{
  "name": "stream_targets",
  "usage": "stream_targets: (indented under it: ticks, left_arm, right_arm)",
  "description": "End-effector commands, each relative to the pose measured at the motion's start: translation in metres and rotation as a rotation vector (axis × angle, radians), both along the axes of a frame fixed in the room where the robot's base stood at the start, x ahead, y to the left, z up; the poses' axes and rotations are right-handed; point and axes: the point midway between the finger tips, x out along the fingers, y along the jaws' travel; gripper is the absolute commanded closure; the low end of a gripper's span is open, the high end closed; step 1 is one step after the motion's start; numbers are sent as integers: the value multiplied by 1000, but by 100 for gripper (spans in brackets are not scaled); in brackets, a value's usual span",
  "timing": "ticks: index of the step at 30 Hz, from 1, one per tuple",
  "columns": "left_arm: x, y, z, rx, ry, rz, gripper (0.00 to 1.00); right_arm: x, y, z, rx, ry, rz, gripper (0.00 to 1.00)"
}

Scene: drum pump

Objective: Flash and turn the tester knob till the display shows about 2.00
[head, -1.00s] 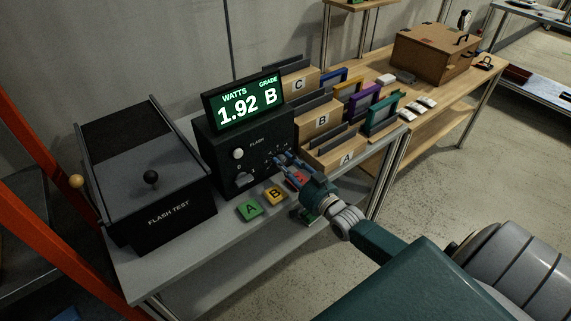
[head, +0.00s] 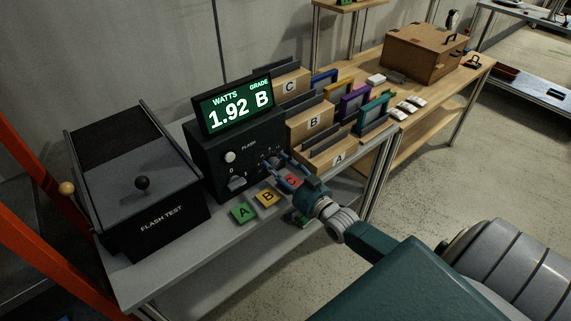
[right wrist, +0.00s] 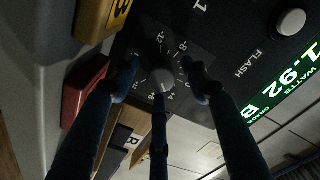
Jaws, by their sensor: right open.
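The black tester (head: 205,165) stands on the grey bench. Its green-lit display (head: 238,103) reads 1.92 WATTS, GRADE B; it is partly seen in the right wrist view (right wrist: 285,75). A round white FLASH button (head: 230,157) and a selector knob (head: 237,183) are on the front's left side. The knob with a numbered dial (right wrist: 161,80) shows in the right wrist view. My right gripper (head: 275,166) is open, its fingers spread around this knob; whether they touch it I cannot tell. In the head view the gripper largely hides this knob. My left gripper is not in view.
The FLASH TEST box (head: 145,205) stands left of the tester. Green A (head: 243,212), yellow B (head: 267,197) and red C (head: 291,181) blocks lie before the tester, close to my right gripper. Wooden bins with panels stand to the right. An orange post (head: 35,240) is at left.

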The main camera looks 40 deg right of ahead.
Motion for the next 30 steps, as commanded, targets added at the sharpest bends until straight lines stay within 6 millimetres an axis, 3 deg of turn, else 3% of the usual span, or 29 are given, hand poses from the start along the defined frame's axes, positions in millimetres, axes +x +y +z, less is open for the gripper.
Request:
stream_targets:
  ticks: [16,21,30]
  left_arm:
    - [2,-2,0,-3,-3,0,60]
    - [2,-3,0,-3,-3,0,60]
    - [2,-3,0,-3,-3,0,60]
  right_arm:
    - [-101,-5,0,0,6,0,54]
    - [-115,-6,1,0,5,1,54]
    - [-117,-6,1,0,3,1,54]
